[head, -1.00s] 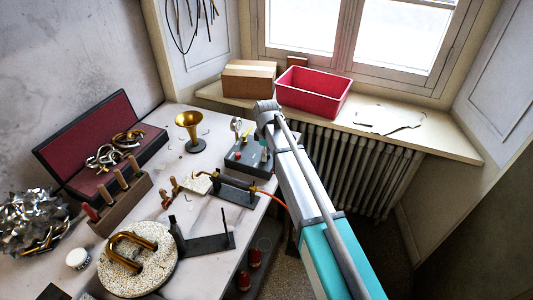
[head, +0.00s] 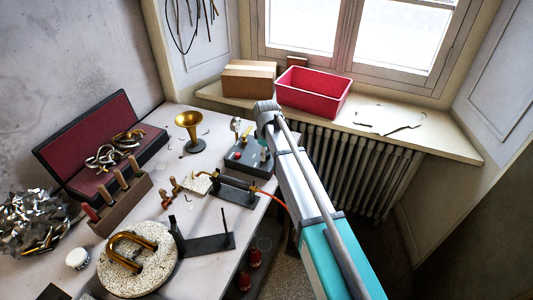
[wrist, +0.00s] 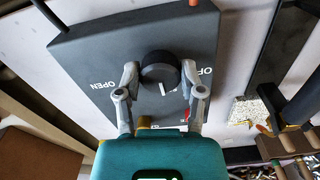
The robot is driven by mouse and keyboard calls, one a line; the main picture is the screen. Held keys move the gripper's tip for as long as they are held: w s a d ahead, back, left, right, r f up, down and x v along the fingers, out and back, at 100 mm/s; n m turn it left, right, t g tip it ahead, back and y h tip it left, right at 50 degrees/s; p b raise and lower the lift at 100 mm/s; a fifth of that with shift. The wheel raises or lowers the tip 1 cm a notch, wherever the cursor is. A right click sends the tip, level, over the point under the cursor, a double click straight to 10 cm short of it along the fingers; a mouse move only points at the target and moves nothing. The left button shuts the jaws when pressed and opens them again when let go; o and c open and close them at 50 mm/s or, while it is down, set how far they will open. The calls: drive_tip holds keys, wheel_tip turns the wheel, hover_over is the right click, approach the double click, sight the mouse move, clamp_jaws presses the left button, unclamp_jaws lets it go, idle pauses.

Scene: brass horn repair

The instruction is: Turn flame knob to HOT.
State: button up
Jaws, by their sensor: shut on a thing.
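A black round knob (wrist: 160,68) stands on a dark grey control box (wrist: 95,55) in the wrist view. My gripper (wrist: 159,75) has one finger on each side of this knob and is shut on it. A white line on the panel or knob shows just below the knob. Upside-down lettering reads OPEN at the left, and OF with the rest cut off by a finger at the right. I cannot read the word HOT. A small red mark shows beside the right finger. In the head view the grey box (head: 240,163) sits at the bench's right edge, partly behind my arm.
A burner stand (head: 236,190) with an orange hose is in front of the box. A brass bell (head: 189,127) stands left of it. A round pale slab (head: 125,281) holds a bent brass tube. A red bin (head: 312,92) and a cardboard box (head: 248,80) stand on the windowsill.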

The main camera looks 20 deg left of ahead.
drive_tip(key=m, duration=1.2)
drive_tip(key=shift+a, duration=0.1)
idle(0.4)
drive_tip(key=o, duration=1.2)
drive_tip(key=shift+c, duration=0.2)
